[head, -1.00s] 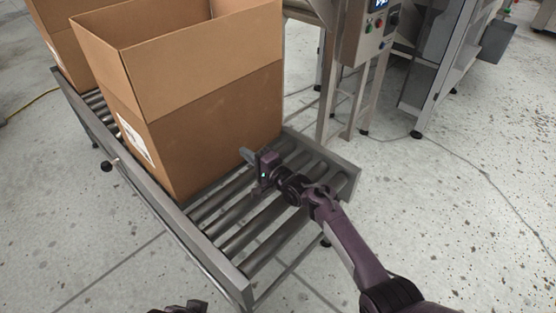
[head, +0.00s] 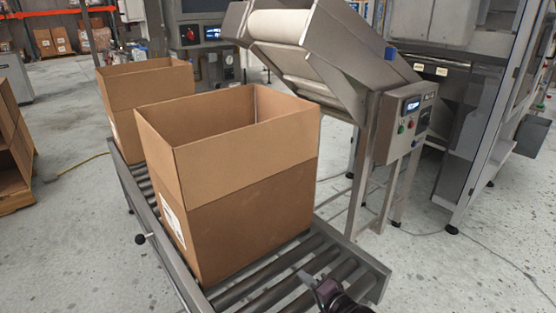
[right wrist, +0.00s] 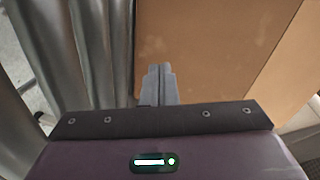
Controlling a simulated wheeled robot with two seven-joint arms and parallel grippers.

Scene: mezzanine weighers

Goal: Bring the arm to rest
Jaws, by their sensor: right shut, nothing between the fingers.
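My right gripper (head: 312,281) shows at the bottom of the head view, over the near end of the roller conveyor (head: 375,279). In the right wrist view its grey fingers (right wrist: 158,84) are together with nothing between them. A large open cardboard box (head: 245,215) stands on the rollers just beyond and to the left of the gripper. The box's brown side (right wrist: 215,50) fills much of the right wrist view behind the fingers; I cannot tell the exact gap. My left gripper is out of view.
A second open box (head: 150,80) stands farther back on the conveyor. A steel machine with a control panel (head: 408,120) stands behind at the right. A knob (head: 140,239) sticks out from the conveyor's left side.

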